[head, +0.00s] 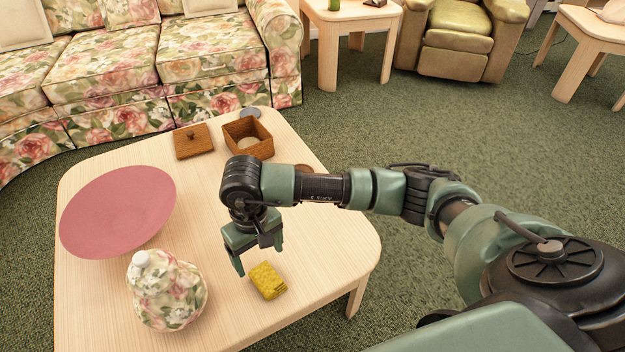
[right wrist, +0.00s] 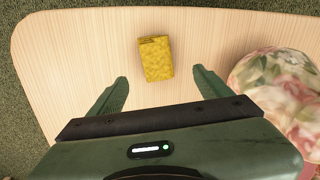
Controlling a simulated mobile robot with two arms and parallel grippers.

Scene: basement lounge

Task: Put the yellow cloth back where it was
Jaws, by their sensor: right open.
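The yellow cloth (head: 268,281), a small folded block, lies on the pale wooden table (head: 330,235) near its front right part. In the right wrist view the cloth (right wrist: 156,59) lies ahead of the fingertips, roughly centred between them. My right gripper (head: 257,262) is open and empty, just above and to the left of the cloth in the head view. The fingers (right wrist: 160,82) are apart and do not touch the cloth. My left gripper is not in view.
On the table stand a pink bowl or dish (head: 118,211), a floral lidded jar (head: 165,290), an open wooden box (head: 248,140) and a flat wooden lid (head: 194,141). A grey disc (head: 250,113) lies by the box. A floral sofa (head: 165,60) stands behind.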

